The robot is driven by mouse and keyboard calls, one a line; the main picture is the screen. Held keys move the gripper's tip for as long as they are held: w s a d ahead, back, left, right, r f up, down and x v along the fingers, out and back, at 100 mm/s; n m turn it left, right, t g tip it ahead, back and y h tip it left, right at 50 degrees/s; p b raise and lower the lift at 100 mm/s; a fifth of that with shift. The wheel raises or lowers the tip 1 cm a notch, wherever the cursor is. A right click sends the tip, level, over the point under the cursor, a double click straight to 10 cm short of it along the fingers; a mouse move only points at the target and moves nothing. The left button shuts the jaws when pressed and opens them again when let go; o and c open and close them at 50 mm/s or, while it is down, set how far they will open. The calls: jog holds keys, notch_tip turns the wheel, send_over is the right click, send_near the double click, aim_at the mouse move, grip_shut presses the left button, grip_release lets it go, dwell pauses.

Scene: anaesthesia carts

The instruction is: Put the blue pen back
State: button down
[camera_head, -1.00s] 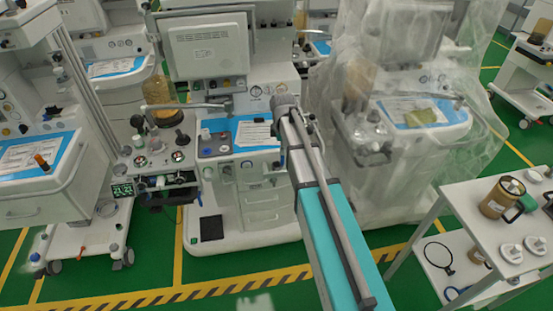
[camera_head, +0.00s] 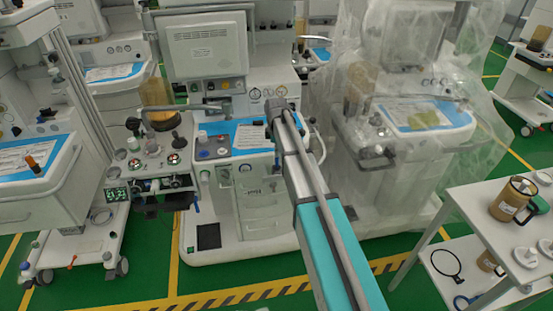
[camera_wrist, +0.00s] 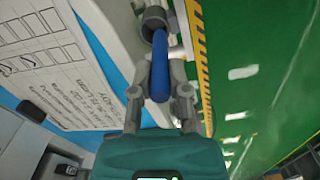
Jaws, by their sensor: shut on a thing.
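The blue pen (camera_wrist: 160,72) is a thick blue stick in the wrist view. My gripper (camera_wrist: 160,92) is shut on it, with one grey finger on each side. The pen's far end lies at the mouth of a round grey holder (camera_wrist: 151,16) at the edge of the white cart top. I cannot tell whether the end is inside the holder or just in front of it. In the head view my arm reaches to the middle machine's worktop, and the pen and fingertips cannot be made out.
A printed sheet (camera_wrist: 55,65) lies on the worktop beside the pen. The middle anaesthesia machine (camera_head: 205,50) stands before me, with a plastic-covered machine (camera_head: 410,80) to its right.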

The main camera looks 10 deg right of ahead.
jog(key=shift+w+f+b, duration=0.2)
jog(key=shift+f+b, duration=0.8)
jog(key=shift+b, duration=0.05)
jog(key=shift+w+f+b, duration=0.2)
jog(key=shift+f+b, duration=0.8)
jog(key=shift+f, duration=0.15)
jog(key=c, duration=0.9)
grip_release()
jog(key=shift+r, duration=0.25)
notch_tip(320, 180, up, 12)
jog(key=p, duration=1.2)
jog(key=shift+a, duration=0.1)
